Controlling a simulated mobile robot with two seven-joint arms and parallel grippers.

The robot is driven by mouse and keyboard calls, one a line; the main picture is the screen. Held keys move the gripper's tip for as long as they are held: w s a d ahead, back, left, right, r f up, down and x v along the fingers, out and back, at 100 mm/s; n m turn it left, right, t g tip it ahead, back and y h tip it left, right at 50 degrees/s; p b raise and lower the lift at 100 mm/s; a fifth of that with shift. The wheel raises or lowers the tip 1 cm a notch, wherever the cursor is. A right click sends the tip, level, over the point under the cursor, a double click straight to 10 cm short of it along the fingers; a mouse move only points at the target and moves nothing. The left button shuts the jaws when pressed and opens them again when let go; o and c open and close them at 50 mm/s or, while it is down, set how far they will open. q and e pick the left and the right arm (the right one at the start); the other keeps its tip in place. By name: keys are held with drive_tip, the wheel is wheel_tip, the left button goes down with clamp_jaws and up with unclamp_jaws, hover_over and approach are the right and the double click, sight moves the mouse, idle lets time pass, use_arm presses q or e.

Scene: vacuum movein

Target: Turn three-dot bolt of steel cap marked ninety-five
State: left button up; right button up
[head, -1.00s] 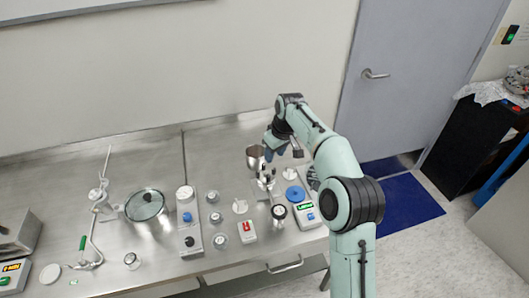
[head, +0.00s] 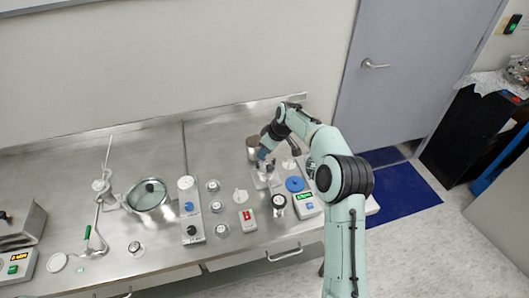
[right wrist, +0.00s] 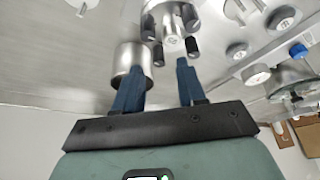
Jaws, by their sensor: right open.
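The steel cap (head: 263,179) stands on the bench toward its right part, partly covered by my right gripper in the head view. In the right wrist view the cap (right wrist: 172,43) shows a light centre ringed by several dark bolts. One dark bolt (right wrist: 158,56) appears between my fingertips in the picture; I cannot tell whether they touch it. My right gripper (right wrist: 160,66) is open, with two blue fingers, and it shows close over the cap in the head view (head: 263,155). Dots on the bolts and the number on the cap are too small to read. My left gripper is out of view.
A steel cup (right wrist: 132,58) stands close beside the cap. Around them are a blue disc (head: 295,184), a scale with a green display (head: 306,204), a red-switched box (head: 246,219) and a round dial (head: 279,205). A glass-lidded pot (head: 148,194) stands farther left.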

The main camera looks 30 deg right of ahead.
drive_tip(key=shift+x, duration=1)
clamp_jaws()
